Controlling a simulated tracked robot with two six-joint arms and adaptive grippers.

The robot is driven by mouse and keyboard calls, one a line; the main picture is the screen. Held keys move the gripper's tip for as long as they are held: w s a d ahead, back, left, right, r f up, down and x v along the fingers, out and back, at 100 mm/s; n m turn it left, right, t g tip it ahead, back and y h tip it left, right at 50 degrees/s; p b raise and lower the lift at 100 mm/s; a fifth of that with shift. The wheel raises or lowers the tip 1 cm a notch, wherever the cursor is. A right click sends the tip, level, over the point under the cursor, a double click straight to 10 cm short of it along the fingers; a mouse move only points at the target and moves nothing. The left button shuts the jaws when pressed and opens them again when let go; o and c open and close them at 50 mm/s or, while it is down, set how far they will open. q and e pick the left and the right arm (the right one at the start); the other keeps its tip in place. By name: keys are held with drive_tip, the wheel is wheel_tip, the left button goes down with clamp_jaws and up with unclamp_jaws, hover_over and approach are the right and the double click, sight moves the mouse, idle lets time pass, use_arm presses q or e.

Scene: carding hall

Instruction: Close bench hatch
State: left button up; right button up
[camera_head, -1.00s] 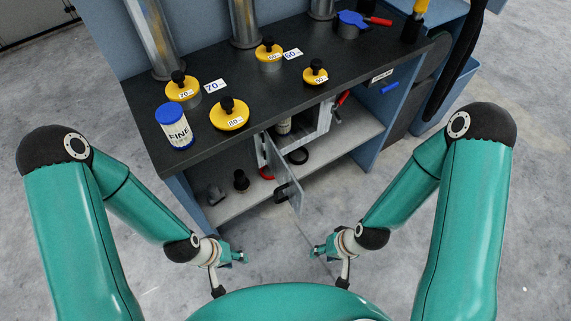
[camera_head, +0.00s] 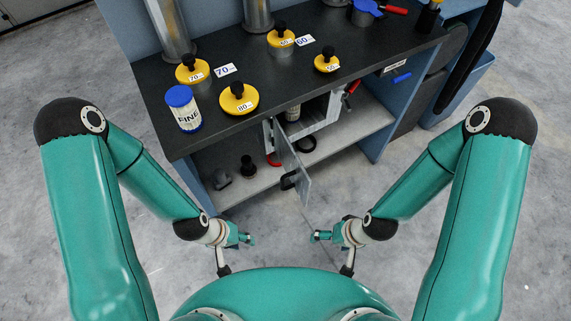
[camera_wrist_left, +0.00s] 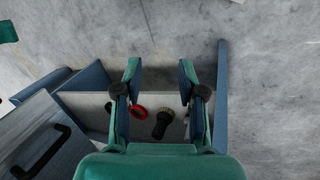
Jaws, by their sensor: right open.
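The bench hatch is a small grey door (camera_head: 296,172) with a black handle (camera_head: 289,181). It stands swung open, outward from a grey box under the bench top, and the box's inside shows. In the left wrist view the door's panel with its dark handle (camera_wrist_left: 42,152) is at the lower left, outside the fingers. My left gripper (camera_head: 247,239) is in front of the bench, left of the door and apart from it; its fingers (camera_wrist_left: 160,72) are spread and empty. My right gripper (camera_head: 318,236) is open, right of the door's lower edge and clear of it.
The bench top (camera_head: 300,82) carries yellow knobbed discs (camera_head: 238,98) and a blue-lidded can (camera_head: 183,109). Open concrete floor lies before the bench.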

use_arm(q)
drive_tip(key=shift+c, duration=1.2)
drive_tip(key=shift+s, duration=0.15)
drive_tip(key=shift+c, duration=1.4)
drive_tip(key=s+n+g, duration=0.2)
drive_tip(key=s+n, duration=0.1)
drive_tip(key=shift+s+d+r+n, duration=0.1)
drive_tip(key=shift+s+r+n, duration=0.1)
drive_tip(key=shift+n, duration=0.1)
clamp_jaws()
drive_tip(key=w+a+r+n+t+h+b, duration=0.3)
drive_tip(key=w+r+n+t+h+b, duration=0.15)
drive_tip(key=w+r+n, duration=1.05)
drive_tip(key=w+d+f+b, duration=0.2)
drive_tip(key=d+f, duration=0.4)
drive_tip(key=d, duration=0.5)
drive_tip(key=shift+f+g+h+b, duration=0.15)
drive_tip(key=shift+g+h+b, duration=0.2)
drive_tip(key=shift+g, duration=0.1)
